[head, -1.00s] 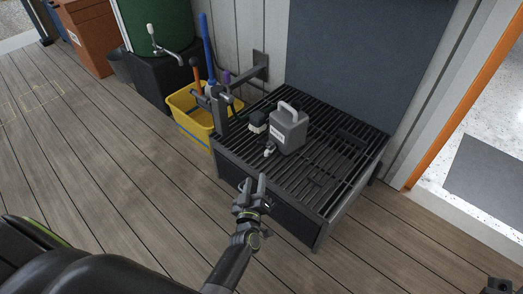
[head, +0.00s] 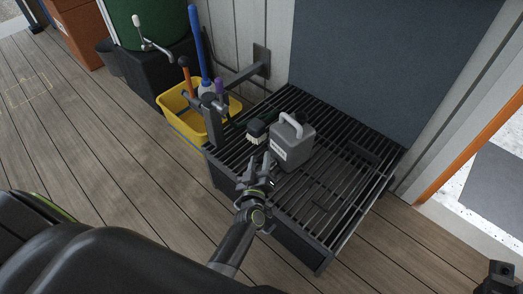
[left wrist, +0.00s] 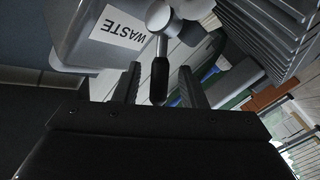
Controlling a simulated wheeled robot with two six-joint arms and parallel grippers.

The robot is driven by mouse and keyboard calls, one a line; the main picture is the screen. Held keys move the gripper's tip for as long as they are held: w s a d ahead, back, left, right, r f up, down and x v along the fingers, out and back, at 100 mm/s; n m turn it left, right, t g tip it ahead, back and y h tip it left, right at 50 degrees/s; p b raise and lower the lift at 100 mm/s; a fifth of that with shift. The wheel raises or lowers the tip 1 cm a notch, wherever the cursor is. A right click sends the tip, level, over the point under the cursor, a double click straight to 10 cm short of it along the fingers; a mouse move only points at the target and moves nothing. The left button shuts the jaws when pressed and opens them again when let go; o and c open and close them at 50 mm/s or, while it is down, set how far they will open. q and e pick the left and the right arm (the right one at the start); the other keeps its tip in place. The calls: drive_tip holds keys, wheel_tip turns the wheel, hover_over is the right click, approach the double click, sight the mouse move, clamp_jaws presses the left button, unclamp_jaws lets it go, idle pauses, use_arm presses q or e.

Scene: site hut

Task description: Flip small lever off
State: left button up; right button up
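A small tap with a black lever (left wrist: 159,80) shows in the left wrist view, beside the grey waste container (left wrist: 88,28) with its white WASTE label. In the head view the container (head: 292,146) stands on the slatted grate, and my gripper hides the tap. My left gripper (head: 258,168) is open at the container's near side. In the left wrist view its two fingers (left wrist: 158,88) stand on either side of the black lever, with gaps showing; I cannot tell whether either touches it. A dark part of my right arm shows at the lower right corner; its finger state is unclear.
The slatted grate (head: 338,205) has free room right of the container. A black and white brush (head: 256,131) lies left of it. A grey post (head: 212,122) stands at the grate's left corner, by a yellow tub (head: 182,122). A green barrel with a tap (head: 152,44) stands behind.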

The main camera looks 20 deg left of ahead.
use_arm(q)
drive_tip(key=shift+w+a, duration=0.1)
drive_tip(key=shift+w, duration=0.15)
clamp_jaws()
